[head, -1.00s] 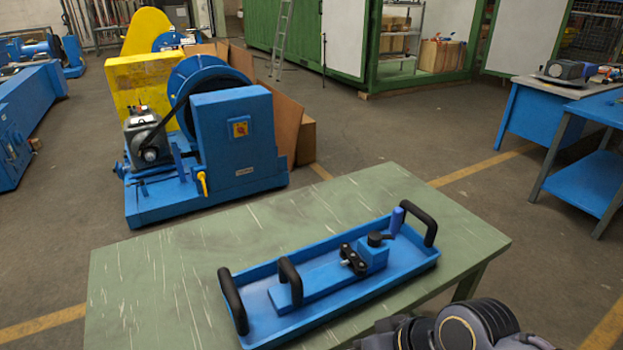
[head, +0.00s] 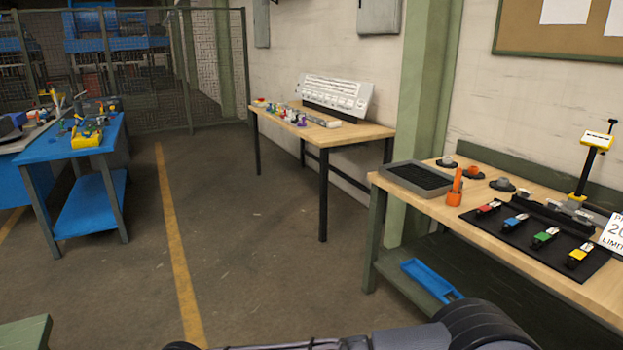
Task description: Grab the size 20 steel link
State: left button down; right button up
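I cannot pick out the size 20 steel link for certain. On the wooden workbench (head: 492,218) at the right, a black mat (head: 517,238) holds several small dark and metallic pieces with coloured parts: a red one (head: 489,208), a blue one (head: 515,222), a green one (head: 545,237) and a yellow one (head: 579,257). They are too small to read any size on them. Neither gripper shows.
A dark grey tray (head: 416,180), an orange holder (head: 456,190) and a yellow-topped stand (head: 592,160) are on the bench. A white sign (head: 613,234) is cut off at right. Another wooden table (head: 335,136) stands behind, a blue table (head: 70,140) at left. The floor between is clear.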

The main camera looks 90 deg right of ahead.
aim_at(582, 217)
jog(key=z, duration=4.4)
jog(key=i+j+u, duration=0.15)
jog(key=i, duration=0.45)
jog(key=i+u, duration=0.15)
jog(key=i, duration=0.45)
jog(key=i+u, duration=0.2)
jog(key=i, duration=0.35)
jog(key=i+l+u, duration=0.15)
jog(key=i, duration=0.45)
jog(key=i+l+u, duration=0.15)
jog(key=i, duration=0.45)
jog(key=l, duration=0.1)
